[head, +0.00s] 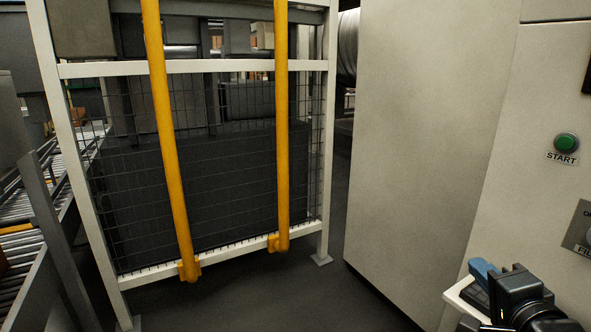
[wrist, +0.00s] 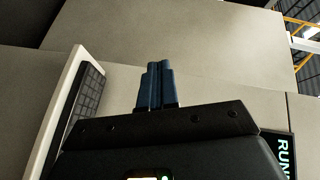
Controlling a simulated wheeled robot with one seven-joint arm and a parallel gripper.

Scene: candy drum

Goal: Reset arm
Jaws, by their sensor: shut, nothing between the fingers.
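My gripper (head: 482,268) shows at the bottom right of the head view, with blue fingers in front of the pale machine cabinet. In the wrist view, its two blue fingers (wrist: 157,70) are pressed together, with nothing between them. They point towards a plain beige panel (wrist: 200,50) and hold no object. Part of my dark arm hides the area below the gripper in the head view.
A white shelf (head: 462,295) juts out by my gripper; the wrist view shows a dark keyboard (wrist: 85,100) on it. A green START button (head: 566,142) is on the cabinet. A mesh gate (head: 220,150) with yellow bars stands left. Dark floor (head: 300,295) is clear between.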

